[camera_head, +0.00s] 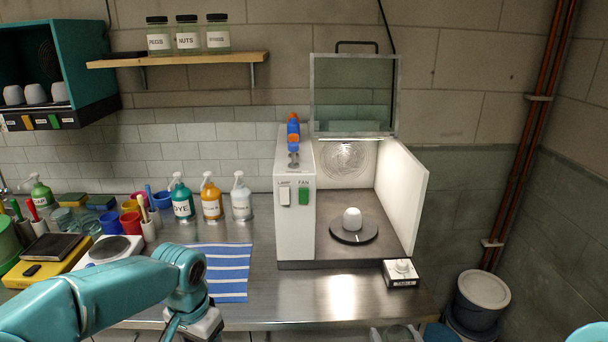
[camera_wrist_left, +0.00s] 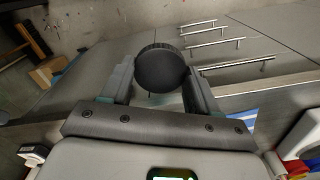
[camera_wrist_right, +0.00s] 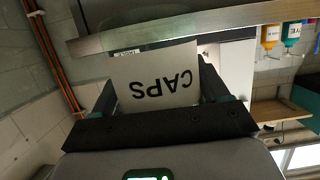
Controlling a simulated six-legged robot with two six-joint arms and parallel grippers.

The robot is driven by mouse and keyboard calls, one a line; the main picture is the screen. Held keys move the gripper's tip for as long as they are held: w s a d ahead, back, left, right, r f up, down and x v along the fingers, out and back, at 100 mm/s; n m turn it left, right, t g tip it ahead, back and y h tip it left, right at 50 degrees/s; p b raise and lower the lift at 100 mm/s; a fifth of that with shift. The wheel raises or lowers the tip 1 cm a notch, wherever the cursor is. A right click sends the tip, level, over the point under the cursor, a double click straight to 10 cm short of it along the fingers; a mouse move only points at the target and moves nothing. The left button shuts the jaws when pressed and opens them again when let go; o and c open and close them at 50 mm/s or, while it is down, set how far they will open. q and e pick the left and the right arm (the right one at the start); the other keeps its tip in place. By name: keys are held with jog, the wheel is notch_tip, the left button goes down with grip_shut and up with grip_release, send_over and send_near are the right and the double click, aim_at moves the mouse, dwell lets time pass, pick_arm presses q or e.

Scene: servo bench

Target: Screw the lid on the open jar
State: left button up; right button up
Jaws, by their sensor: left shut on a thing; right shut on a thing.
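A glass jar with a white CAPS label (camera_wrist_right: 158,85) is between the fingers of my right gripper (camera_wrist_right: 160,98) in the right wrist view. The jar (camera_head: 397,334) also shows at the bottom edge of the head view, in front of the bench and cut off by the frame. A round black lid (camera_wrist_left: 160,67) is between the fingers of my left gripper (camera_wrist_left: 162,85) in the left wrist view. In the head view my left wrist is at the lower left, and its fingertips are out of frame. The lid and jar are apart.
The steel bench (camera_head: 270,310) has a striped cloth (camera_head: 228,275), pump bottles (camera_head: 212,202) and a white booth (camera_head: 294,220). A small control box (camera_head: 400,273) sits near the front edge. Closed labelled jars (camera_head: 187,36) stand on the wall shelf. A lidded bin (camera_head: 480,293) stands at right.

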pick_arm(q)
jog(key=n, duration=0.1)
jog(key=w+n, duration=0.1)
jog(key=n, duration=0.1)
jog(key=shift+w+d+f, duration=0.1)
jog(key=shift+d, duration=0.05)
pick_arm(e)
jog(key=shift+w+d+r+h, duration=0.2)
jog(key=shift+w+r+h, duration=0.15)
jog(key=shift+r, duration=0.35)
pick_arm(q)
jog(key=shift+n, duration=0.4)
pick_arm(e)
jog(key=shift+d, duration=0.1)
jog(key=shift+s+r, duration=0.1)
